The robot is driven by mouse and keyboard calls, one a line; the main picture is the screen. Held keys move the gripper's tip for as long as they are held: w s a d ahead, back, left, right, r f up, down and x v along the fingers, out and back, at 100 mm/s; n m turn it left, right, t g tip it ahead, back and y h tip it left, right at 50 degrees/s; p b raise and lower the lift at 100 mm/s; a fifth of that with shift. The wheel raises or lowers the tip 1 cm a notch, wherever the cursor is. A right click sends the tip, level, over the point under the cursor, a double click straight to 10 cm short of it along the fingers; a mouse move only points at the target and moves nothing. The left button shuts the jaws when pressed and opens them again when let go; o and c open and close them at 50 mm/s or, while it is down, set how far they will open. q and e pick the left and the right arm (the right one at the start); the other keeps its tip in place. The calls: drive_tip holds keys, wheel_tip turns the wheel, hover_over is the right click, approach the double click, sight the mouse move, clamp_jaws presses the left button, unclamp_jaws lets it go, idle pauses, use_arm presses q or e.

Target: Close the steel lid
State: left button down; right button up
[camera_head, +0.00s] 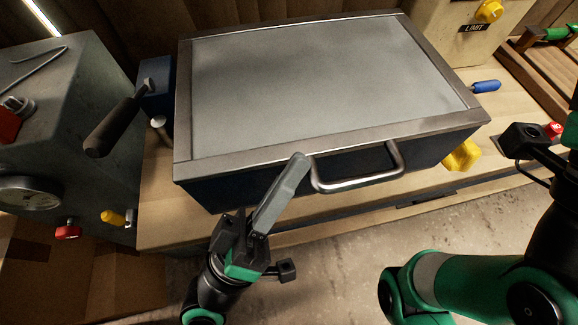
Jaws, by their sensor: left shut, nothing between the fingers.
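The steel lid (310,75) has a light grey panel in a brushed metal frame. It lies flat or nearly flat over a dark box body (250,185); I cannot tell whether a gap is left under its edge. A curved metal handle (360,182) sticks out at the front. My left gripper (300,160) is shut and empty. Its fingertips are at the lid's front edge, just left of the handle; I cannot tell whether they touch it. My right arm is at the right, with its fingers out of the picture.
A grey machine (70,120) with a gauge and a black-handled lever (115,125) stand at the left. At the right are a yellow knob (462,155), a blue handle (486,86) and a beige box (460,35) labelled LIMIT. The floor in front is clear.

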use_arm(q)
drive_tip(key=shift+w+d+f+g, duration=0.15)
drive_tip(key=shift+f+g, duration=0.15)
drive_tip(key=shift+f, duration=0.3)
drive_tip(key=v, duration=1.1)
drive_tip(key=shift+s+a+r, duration=0.2)
drive_tip(key=shift+s+r, duration=0.05)
drive_tip(key=shift+s, duration=0.05)
use_arm(e)
drive_tip(key=shift+s, duration=0.1)
use_arm(q)
drive_tip(key=shift+w, duration=0.1)
use_arm(e)
drive_tip(key=shift+d+r, duration=0.1)
use_arm(q)
drive_tip(key=shift+r, duration=0.15)
use_arm(e)
drive_tip(key=shift+r, duration=0.1)
